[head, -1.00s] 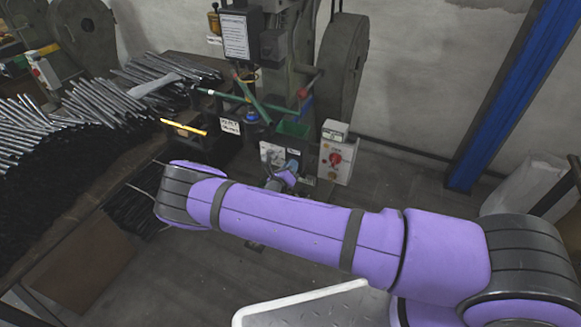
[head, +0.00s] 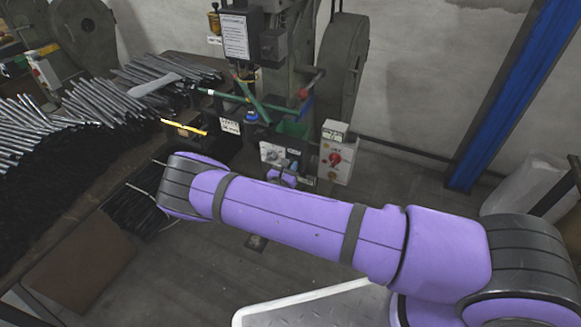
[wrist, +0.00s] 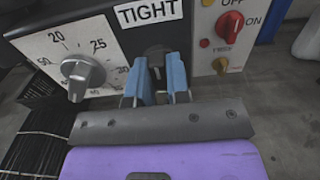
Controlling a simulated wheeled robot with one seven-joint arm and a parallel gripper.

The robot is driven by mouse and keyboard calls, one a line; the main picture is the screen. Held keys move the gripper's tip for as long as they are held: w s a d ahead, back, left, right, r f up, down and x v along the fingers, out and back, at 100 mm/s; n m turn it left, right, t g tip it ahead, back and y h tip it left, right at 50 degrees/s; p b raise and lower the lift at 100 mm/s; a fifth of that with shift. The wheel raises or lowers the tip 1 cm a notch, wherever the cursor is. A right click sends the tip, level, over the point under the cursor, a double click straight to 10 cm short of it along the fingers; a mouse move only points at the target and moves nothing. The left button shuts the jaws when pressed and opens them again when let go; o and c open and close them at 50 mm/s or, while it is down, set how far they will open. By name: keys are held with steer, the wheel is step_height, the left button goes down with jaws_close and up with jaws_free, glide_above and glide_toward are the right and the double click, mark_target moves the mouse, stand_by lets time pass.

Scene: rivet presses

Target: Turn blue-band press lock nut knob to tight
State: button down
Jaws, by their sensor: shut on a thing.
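The press (head: 300,50) stands at the back of the head view, with a blue part (head: 251,116) low on it. Its control panel carries a TIGHT label (wrist: 149,12) in the wrist view. My gripper (wrist: 162,66) is just below that label, its two blue fingers shut on a small dark knob (wrist: 157,58) on the panel front. The fingers hide much of the knob, and I cannot read its turn angle. A grey dial knob (wrist: 82,73) with a number scale sits left of my fingers. My purple arm hides part of the scene in the head view.
A grey switch box with a red ON knob (wrist: 230,23) and a small yellow knob (wrist: 220,65) stands close on the right.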

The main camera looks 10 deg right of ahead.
stand_by(0.5)
steer(key=c, duration=1.1)
jaws_free()
steer(key=v, duration=1.1)
steer(key=shift+w, duration=0.1)
